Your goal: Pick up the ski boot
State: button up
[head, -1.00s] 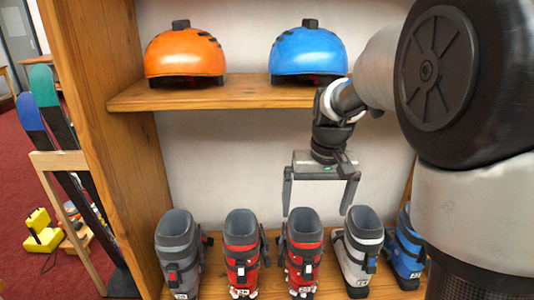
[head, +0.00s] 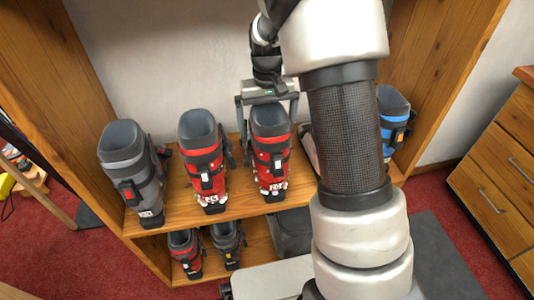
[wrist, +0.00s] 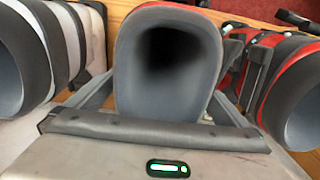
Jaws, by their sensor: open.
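Two red ski boots with dark grey cuffs stand on the wooden shelf in the head view. My gripper (head: 268,122) is open and points down over the right one, a red boot (head: 271,160), with a finger on either side of its cuff. In the wrist view this boot's grey cuff opening (wrist: 168,60) fills the middle, between the fingers. I cannot tell whether the fingers touch it. The other red boot (head: 203,165) stands to its left, and a grey boot (head: 132,175) further left.
A blue boot (head: 392,120) stands at the right, partly behind my arm. A light boot (head: 307,150) is mostly hidden by my arm. More boots, one red (head: 185,250), sit on the lower shelf. A wooden drawer cabinet (head: 500,170) stands at the right.

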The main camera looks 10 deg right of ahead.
jog(key=shift+f, duration=0.45)
jog(key=shift+r, duration=0.1)
jog(key=c, duration=2.1)
jog(key=shift+w, duration=0.1)
jog(key=shift+r, duration=0.25)
